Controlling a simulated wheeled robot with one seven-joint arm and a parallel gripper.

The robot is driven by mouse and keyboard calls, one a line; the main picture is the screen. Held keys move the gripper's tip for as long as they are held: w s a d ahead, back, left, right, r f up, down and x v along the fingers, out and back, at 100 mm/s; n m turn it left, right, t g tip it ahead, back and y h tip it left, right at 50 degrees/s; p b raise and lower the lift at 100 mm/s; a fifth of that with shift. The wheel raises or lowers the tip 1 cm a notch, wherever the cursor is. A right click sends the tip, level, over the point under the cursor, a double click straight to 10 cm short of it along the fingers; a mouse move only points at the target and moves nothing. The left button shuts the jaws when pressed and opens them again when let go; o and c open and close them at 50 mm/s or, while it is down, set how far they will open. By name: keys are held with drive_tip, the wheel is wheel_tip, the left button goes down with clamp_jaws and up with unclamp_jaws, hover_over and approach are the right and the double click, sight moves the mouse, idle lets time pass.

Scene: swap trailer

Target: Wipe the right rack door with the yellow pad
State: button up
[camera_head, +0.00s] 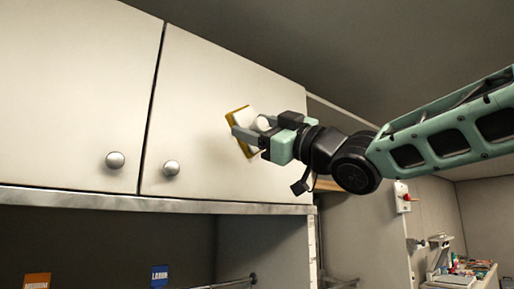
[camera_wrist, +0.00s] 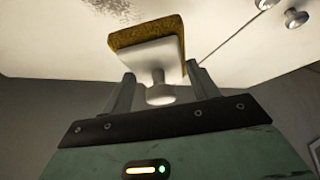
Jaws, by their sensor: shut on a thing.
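The yellow pad (camera_head: 238,117) has a white backing and a white knob handle. My gripper (camera_head: 252,127) is shut on its handle, in front of the right part of the right rack door (camera_head: 195,95). In the wrist view the pad (camera_wrist: 146,33) stands beyond the fingers of my gripper (camera_wrist: 160,88), its yellow face towards the pale door (camera_wrist: 50,40). It is at or very near the door; I cannot tell if it touches. A speckled brown patch (camera_wrist: 110,8) shows on the door, up and left of the pad.
The left rack door (camera_head: 75,90) is shut beside it. Round knobs (camera_head: 171,168) sit low on both doors. A cluttered counter (camera_head: 465,272) stands at the far right.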

drive_tip(key=shift+w+a+p, duration=0.35)
drive_tip(key=shift+w+a, duration=0.2)
drive_tip(key=shift+w, duration=0.25)
drive_tip(key=shift+w+a+p, duration=0.4)
drive_tip(key=shift+w+a, duration=0.1)
drive_tip(key=shift+w, duration=0.25)
drive_tip(key=shift+w+a+p, duration=0.35)
drive_tip(key=shift+w+a, duration=0.2)
drive_tip(key=shift+w, duration=0.25)
drive_tip(key=shift+w+a, duration=0.55)
drive_tip(key=shift+w, duration=0.25)
drive_tip(key=shift+d, duration=0.15)
drive_tip(key=w+d+p, duration=0.1)
drive_tip(key=w+d, duration=0.5)
drive_tip(key=d, duration=0.2)
drive_tip(key=shift+d+f, duration=0.15)
drive_tip(key=shift+d, duration=0.2)
drive_tip(key=shift+a, duration=0.1)
